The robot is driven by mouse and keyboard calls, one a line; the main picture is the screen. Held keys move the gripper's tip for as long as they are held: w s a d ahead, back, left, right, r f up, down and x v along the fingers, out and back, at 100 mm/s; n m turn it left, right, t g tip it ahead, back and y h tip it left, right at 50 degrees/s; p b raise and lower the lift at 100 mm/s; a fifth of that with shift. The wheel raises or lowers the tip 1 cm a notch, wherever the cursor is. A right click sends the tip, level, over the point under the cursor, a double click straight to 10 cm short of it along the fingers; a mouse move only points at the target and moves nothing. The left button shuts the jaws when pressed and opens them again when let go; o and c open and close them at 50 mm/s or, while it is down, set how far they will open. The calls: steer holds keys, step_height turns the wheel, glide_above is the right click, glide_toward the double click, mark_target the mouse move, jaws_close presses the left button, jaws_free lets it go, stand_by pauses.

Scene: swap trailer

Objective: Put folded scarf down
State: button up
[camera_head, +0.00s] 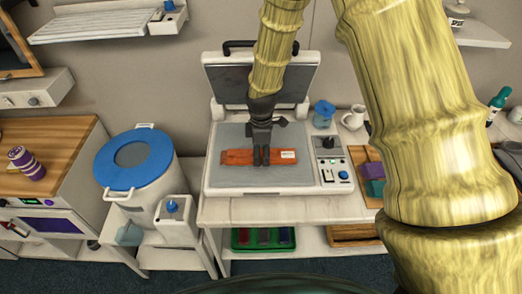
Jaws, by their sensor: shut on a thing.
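The folded scarf (236,157) is a flat orange-red strip with a small white label at its right end. It lies across, or just above, the grey pad of an open press-like machine (222,177); I cannot tell whether it touches the pad. My gripper (261,161) points down over the scarf's middle and is shut on it. The fingers hide a small part of the scarf's centre.
The machine's lid (225,82) stands open behind the pad. A control panel (332,165) is on the right, with a blue-lidded jar (324,113) and a white mug (354,117) behind. A blue-lidded drum (170,208) stands left. A green tray (243,246) is on the shelf below.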

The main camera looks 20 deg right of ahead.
mark_target(261, 155)
steer(key=shift+f, duration=0.15)
steer(key=shift+f, duration=0.1)
steer(key=o, duration=1)
step_height(261, 155, up, 12)
steer(key=b, duration=0.4)
stand_by(0.5)
